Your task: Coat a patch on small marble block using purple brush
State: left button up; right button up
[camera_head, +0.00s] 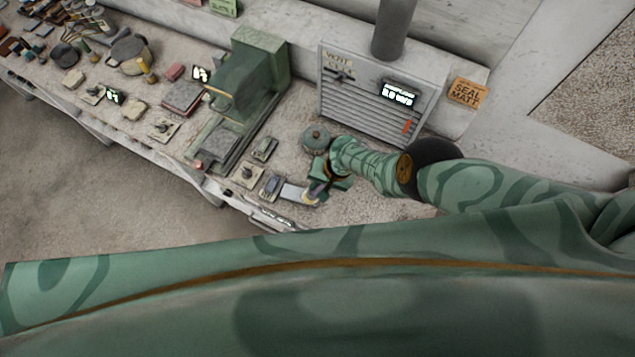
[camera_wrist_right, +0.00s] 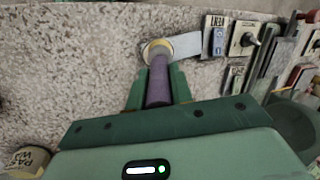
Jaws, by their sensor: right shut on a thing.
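My right gripper (camera_head: 318,190) is shut on the purple brush (camera_wrist_right: 158,82), whose purple handle stands between the green fingers in the right wrist view. The brush's pale round end (camera_wrist_right: 157,49) is at the left end of a flat pale grey piece (camera_wrist_right: 187,45), which looks like the small marble block. That piece also shows in the head view (camera_head: 293,192), just left of the gripper near the bench's front edge. I cannot tell whether the bristles touch it; they are hidden. No coated patch can be made out. My left gripper is not in view.
Small tiles with knobs (camera_wrist_right: 247,38) lie just right of the pale piece. A labelled jar (camera_wrist_right: 28,162) stands at lower left in the wrist view. A slatted grey vent unit (camera_head: 365,95) and a green machine (camera_head: 250,75) stand behind. Speckled bench left of the brush is clear.

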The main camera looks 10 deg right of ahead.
jog(key=shift+d+f, duration=0.1)
jog(key=shift+d, duration=0.1)
jog(key=shift+a, duration=0.1)
jog(key=shift+w+a+b, duration=0.25)
jog(key=shift+a+b, duration=0.15)
jog(key=shift+a, duration=0.15)
jog(key=shift+w+a+b, duration=0.2)
jog(key=shift+a+b, duration=0.2)
jog(key=shift+a, duration=0.15)
jog(key=shift+s+d+r+p, duration=0.2)
jog(key=shift+s+d+p, duration=0.05)
jog(key=shift+d+p, duration=0.35)
jog(key=shift+s+d, duration=0.25)
jog(key=shift+d, duration=0.25)
jog(key=shift+d+f, duration=0.1)
jog(key=shift+f, duration=0.1)
